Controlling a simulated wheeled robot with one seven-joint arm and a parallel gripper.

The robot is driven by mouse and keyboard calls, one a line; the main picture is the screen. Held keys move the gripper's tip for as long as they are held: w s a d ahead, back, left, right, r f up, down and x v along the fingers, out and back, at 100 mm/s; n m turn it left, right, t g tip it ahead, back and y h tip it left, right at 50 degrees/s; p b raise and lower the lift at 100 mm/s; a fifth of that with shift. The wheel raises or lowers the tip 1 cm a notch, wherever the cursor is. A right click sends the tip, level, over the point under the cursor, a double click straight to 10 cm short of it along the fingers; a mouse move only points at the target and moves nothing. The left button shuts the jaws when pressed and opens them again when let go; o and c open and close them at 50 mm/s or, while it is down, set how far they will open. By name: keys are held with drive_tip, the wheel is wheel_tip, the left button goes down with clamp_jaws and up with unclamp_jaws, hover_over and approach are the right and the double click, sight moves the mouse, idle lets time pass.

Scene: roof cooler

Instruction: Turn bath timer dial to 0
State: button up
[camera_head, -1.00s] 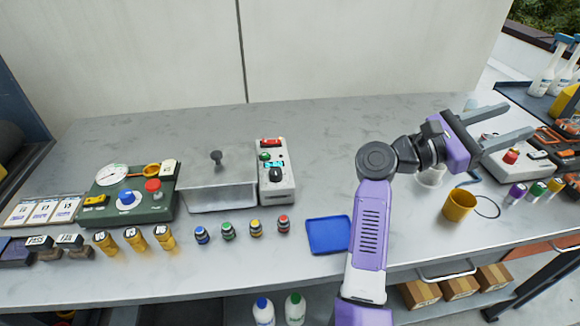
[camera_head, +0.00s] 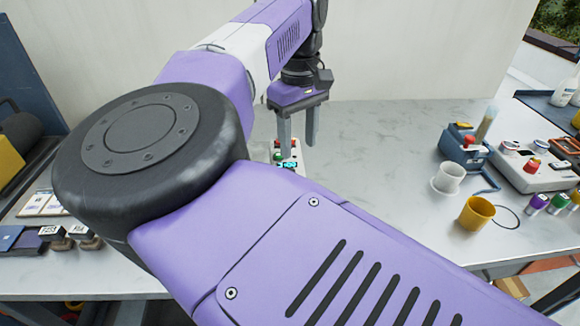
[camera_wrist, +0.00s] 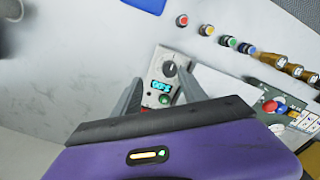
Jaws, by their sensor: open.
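The light grey bath timer box (camera_head: 299,160) is partly hidden behind my arm in the head view; its cyan display (camera_head: 288,164) and green button (camera_head: 277,156) show. In the wrist view, the timer box (camera_wrist: 153,70) has a round black dial (camera_wrist: 169,68), with the lit display (camera_wrist: 160,86) beside it. The digits are too small to read surely. The dial is hidden in the head view. My gripper (camera_head: 300,150) is open, pointing down over the box. In the wrist view, the fingers of my gripper (camera_wrist: 163,72) lie on either side of the box, with nothing held.
A pale metal surface (camera_wrist: 222,84) lies beside the box in the wrist view. A blue tray (camera_wrist: 148,4) and several small coloured-cap bottles (camera_wrist: 206,30) are nearby. A yellow cup (camera_head: 477,213) and white cup (camera_head: 448,178) stand at right. The bench between is clear.

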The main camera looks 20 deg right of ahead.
drive_tip(key=shift+w+a+r, duration=0.2)
drive_tip(key=shift+a+r, duration=0.1)
drive_tip(key=shift+a, duration=0.4)
drive_tip(key=shift+a+f+y, duration=0.15)
drive_tip(key=shift+f+y, duration=0.05)
drive_tip(key=shift+y, duration=0.1)
drive_tip(key=shift+a+f, duration=0.1)
drive_tip(key=shift+f, duration=3.5)
clamp_jaws()
